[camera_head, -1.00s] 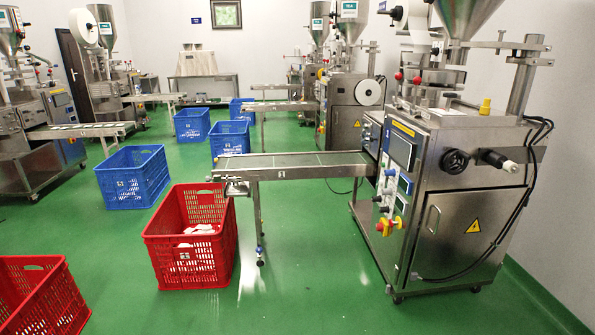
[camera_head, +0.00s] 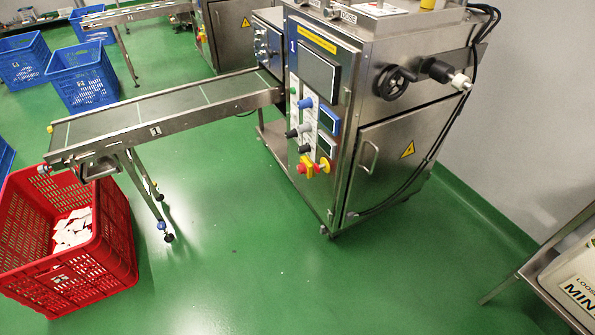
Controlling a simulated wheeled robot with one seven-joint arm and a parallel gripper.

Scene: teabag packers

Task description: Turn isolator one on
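A steel teabag packing machine (camera_head: 385,150) marked with a blue "1" stands right of centre. Its front panel carries a dark screen (camera_head: 318,70), several knobs and small displays. Low on that panel is a red and yellow rotary switch (camera_head: 316,167), which looks like the isolator; its exact position is too small to read. A blue knob (camera_head: 305,103) and dark knobs sit above it. My gripper is not in view.
A conveyor (camera_head: 165,110) runs left from the machine over a red crate (camera_head: 110,240) holding white packets. Blue crates (camera_head: 85,75) stand at the back left. A steel table (camera_head: 540,280) with a "MINT" container (camera_head: 580,285) is at the lower right. Green floor is clear in front.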

